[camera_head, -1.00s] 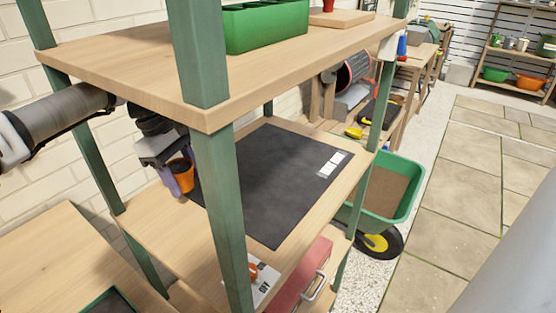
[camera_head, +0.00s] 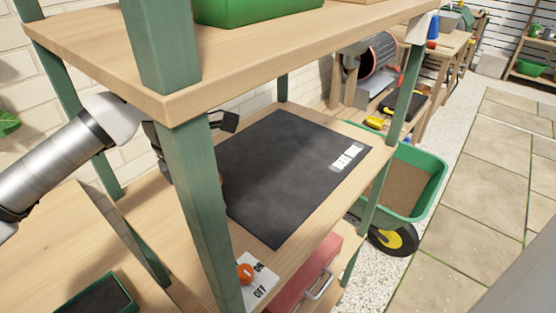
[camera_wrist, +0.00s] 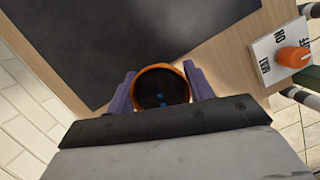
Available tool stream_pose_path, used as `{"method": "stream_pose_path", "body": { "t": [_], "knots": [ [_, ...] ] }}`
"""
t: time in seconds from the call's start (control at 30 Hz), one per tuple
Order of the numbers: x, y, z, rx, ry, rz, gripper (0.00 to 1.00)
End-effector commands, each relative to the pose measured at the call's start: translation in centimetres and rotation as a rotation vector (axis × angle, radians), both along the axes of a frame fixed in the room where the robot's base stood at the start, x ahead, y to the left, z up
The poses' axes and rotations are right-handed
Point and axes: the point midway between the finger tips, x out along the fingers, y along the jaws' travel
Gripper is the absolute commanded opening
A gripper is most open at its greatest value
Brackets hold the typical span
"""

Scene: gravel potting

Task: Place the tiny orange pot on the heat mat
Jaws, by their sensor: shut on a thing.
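The tiny orange pot (camera_wrist: 160,88), filled with dark soil, is between the purple fingers of my gripper (camera_wrist: 161,76) in the wrist view. The fingers are shut on it from both sides. The black heat mat (camera_head: 285,165) lies flat on the middle shelf and also shows in the wrist view (camera_wrist: 130,35). The pot appears at the mat's near edge there; I cannot tell whether it touches the surface. In the head view the green shelf post hides most of the gripper and pot; only a sliver of orange shows at the post's right side.
A green post (camera_head: 190,200) stands in front of the arm, and the upper wooden shelf (camera_head: 250,60) is overhead. A mat switch with an orange knob (camera_head: 245,274) sits at the front edge, also in the wrist view (camera_wrist: 293,57). The mat's visible top is clear.

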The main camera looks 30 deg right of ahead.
Motion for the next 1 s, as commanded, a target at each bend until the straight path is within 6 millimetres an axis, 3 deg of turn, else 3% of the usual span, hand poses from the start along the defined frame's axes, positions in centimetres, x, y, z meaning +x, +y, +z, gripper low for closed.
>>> {"method": "stream_pose_path", "body": {
  "t": [0.4, 0.67, 0.77, 1.0],
  "knots": [
    [-3.5, 2.7, 0.1, -0.001, -0.002, 0.586, 0.24],
    [-4.2, 3.2, 0.3, -0.001, 0.002, 0.746, 0.24],
    [-3.8, 2.0, 0.4, 0.000, 0.002, 0.754, 0.24],
    [-1.9, -3.7, 0.7, 0.001, 0.004, 0.751, 0.24]
  ]
}}
